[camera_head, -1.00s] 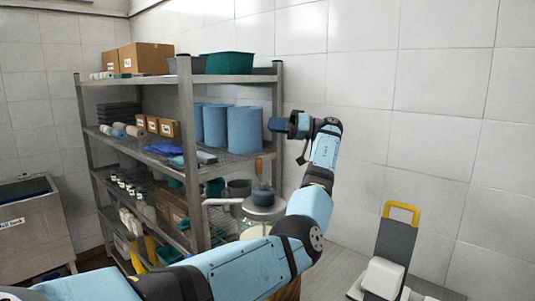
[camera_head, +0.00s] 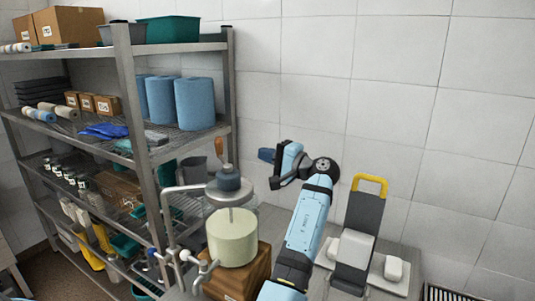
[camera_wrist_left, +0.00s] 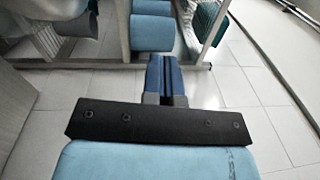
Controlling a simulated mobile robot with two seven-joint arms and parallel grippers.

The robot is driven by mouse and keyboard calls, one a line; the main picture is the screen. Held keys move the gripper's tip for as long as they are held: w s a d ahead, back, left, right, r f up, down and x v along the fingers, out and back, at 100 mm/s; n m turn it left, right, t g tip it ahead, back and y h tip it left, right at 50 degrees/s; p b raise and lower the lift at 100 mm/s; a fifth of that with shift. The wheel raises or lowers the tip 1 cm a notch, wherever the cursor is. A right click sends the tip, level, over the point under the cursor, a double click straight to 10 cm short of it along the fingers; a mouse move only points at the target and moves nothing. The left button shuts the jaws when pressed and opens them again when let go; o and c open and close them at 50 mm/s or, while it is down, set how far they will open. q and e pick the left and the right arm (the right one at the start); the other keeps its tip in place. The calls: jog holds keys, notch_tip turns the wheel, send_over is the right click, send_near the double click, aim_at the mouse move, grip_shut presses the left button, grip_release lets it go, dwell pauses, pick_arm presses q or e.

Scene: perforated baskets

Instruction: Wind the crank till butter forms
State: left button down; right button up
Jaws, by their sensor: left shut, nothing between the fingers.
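The butter churn stands on a wooden block (camera_head: 255,268). It has a grey metal lid with a dark blue-grey hub (camera_head: 229,180) and a glass jar with pale yellow-green contents (camera_head: 232,240). Its crank has an upright wooden handle (camera_head: 219,149) above the lid, on the left. My left gripper (camera_head: 263,155) is shut and empty, to the right of the handle and above the lid, apart from both. Its closed blue fingers also show in the left wrist view (camera_wrist_left: 166,75). The churn cannot be made out there. My right gripper is not in view.
A metal shelf rack (camera_head: 135,90) on the left holds blue rolls (camera_head: 195,103), boxes and bins. A dark slicer-like board with a yellow handle (camera_head: 369,183) stands right of my arm, with white blocks by it. White tiled wall is behind.

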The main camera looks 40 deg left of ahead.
pick_arm(q)
jog(key=s+a+p, duration=0.2)
jog(key=s+a, duration=0.1)
jog(key=a, duration=0.5)
jog(key=shift+s+a+r, duration=0.3)
jog(key=shift+a+r, duration=0.1)
jog(key=shift+a, duration=0.1)
